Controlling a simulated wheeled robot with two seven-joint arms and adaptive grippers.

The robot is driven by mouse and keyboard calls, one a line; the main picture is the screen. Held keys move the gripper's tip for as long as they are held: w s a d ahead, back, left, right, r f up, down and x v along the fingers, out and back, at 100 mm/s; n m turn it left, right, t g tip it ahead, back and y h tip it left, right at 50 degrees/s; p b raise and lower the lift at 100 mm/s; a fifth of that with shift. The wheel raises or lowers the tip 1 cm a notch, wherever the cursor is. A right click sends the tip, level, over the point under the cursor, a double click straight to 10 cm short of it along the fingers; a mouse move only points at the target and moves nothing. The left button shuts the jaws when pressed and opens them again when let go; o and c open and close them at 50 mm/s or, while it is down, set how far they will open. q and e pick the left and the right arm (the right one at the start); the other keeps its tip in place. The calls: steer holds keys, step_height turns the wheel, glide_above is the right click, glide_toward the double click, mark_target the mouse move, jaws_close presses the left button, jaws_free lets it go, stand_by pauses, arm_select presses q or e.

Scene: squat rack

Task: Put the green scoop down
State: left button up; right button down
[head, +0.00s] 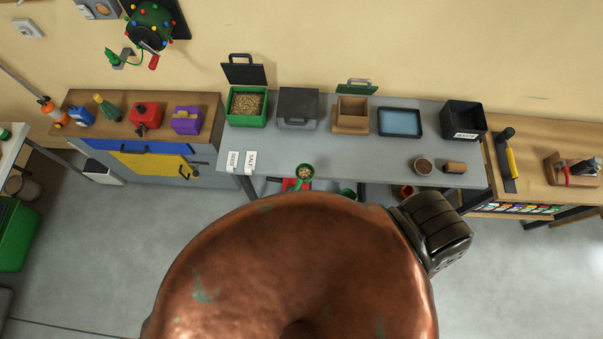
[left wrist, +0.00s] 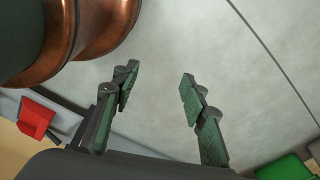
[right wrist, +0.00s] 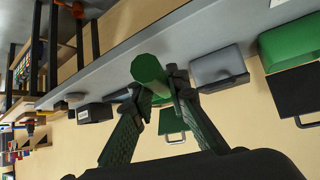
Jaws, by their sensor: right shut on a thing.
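The green scoop (head: 304,171) shows in the head view at the front edge of the grey table (head: 380,170), with pale grains in its cup. In the right wrist view a green round part of the scoop (right wrist: 149,69) sits between the fingers of my right gripper (right wrist: 160,85), which is shut on it. I cannot tell whether the scoop touches the table. In the head view my copper-coloured body hides most of this gripper. My left gripper (left wrist: 157,84) is open and empty above the floor in the left wrist view.
On the table stand a green bin of grain (head: 246,122), a grey box (head: 297,124), a wooden box (head: 351,128), a blue tray (head: 400,135) and a black bin (head: 463,132). A small round bowl (head: 423,166) sits at the right. The table's front middle is mostly clear.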

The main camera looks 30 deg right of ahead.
mark_target(299, 174)
steer(key=w+b+x, duration=0.1)
steer(key=b+x, duration=0.3)
steer(key=a+b+x, duration=0.1)
steer(key=b+x, duration=0.3)
steer(key=w+b+x, duration=0.1)
steer(key=b+x, duration=0.3)
steer(key=b, duration=0.1)
steer(key=shift+w+a+f, duration=0.1)
steer(key=shift+w+f, duration=0.05)
steer(key=shift+w, duration=0.35)
steer(key=shift+w+f+b, duration=0.15)
steer(key=shift+f+b, duration=0.15)
steer(key=shift+b, duration=0.15)
step_height(299, 174, down, 3)
steer(key=b, duration=0.5)
steer(key=c, duration=1.9)
jaws_free()
steer(key=shift+f, duration=0.1)
